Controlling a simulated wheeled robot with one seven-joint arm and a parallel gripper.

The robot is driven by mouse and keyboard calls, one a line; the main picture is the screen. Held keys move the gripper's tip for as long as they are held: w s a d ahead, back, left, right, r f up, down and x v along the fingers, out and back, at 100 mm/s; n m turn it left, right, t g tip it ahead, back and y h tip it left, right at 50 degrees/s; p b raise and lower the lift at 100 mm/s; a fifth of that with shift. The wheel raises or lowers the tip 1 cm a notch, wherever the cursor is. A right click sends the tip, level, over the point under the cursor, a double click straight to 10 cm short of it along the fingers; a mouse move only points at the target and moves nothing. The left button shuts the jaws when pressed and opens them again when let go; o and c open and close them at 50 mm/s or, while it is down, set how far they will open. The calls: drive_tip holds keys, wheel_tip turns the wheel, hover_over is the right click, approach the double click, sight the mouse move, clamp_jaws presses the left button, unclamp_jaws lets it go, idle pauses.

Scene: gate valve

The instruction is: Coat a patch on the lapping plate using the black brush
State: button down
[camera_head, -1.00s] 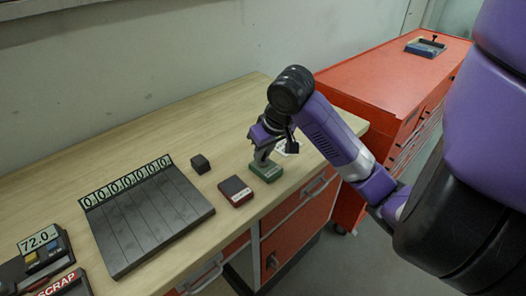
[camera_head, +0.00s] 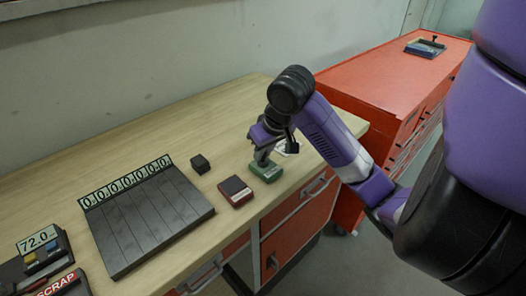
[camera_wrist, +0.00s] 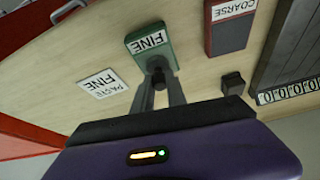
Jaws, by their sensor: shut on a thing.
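My gripper (camera_wrist: 160,80) is shut on a small dark piece (camera_wrist: 158,76) that looks like the black brush; the fingers hide much of it. The gripper points down at the near edge of a green block labelled FINE (camera_wrist: 148,40), which also shows in the head view (camera_head: 267,171). I cannot tell whether the held piece touches the block. A red block labelled COARSE (camera_wrist: 230,28) lies beside it, also in the head view (camera_head: 235,190). A dark slotted plate (camera_head: 150,222) with a row of 0 labels lies further left. I cannot tell which surface is the lapping plate.
A small black block (camera_head: 200,163) stands between the slotted plate and my gripper. A white PASTE FINE card (camera_wrist: 104,83) lies near the green block. A 72.0 display (camera_head: 40,240) and SCRAP box (camera_head: 62,284) are at lower left. A red cabinet (camera_head: 385,85) adjoins the bench.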

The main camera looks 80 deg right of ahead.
drive_tip(key=shift+r+p, duration=3.55)
drive_tip(key=shift+p, duration=0.05)
drive_tip(key=shift+f, duration=0.1)
